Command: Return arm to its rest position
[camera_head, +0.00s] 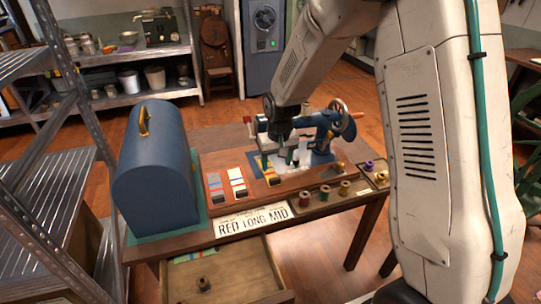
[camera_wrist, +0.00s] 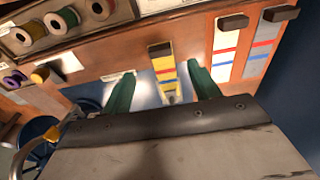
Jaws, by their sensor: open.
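My arm reaches over the wooden table (camera_head: 340,215) from the right side of the head view. My gripper (camera_head: 278,160) points down above the table, in front of the blue sewing machine (camera_head: 318,122). In the wrist view my gripper (camera_wrist: 163,88) shows two green fingers set apart, with nothing held between them. A yellow striped card (camera_wrist: 164,66) with a dark end shows past the gap; it also shows below my gripper in the head view (camera_head: 272,178). I cannot tell how high the fingers are above it.
A blue domed case (camera_head: 155,170) stands at the table's left. A white striped card (camera_head: 237,184) and a grey one (camera_head: 215,187) lie beside it. Thread spools (camera_head: 304,199) line a tray at the right. An open drawer (camera_head: 235,280) juts out in front. Metal shelves (camera_head: 45,210) stand left.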

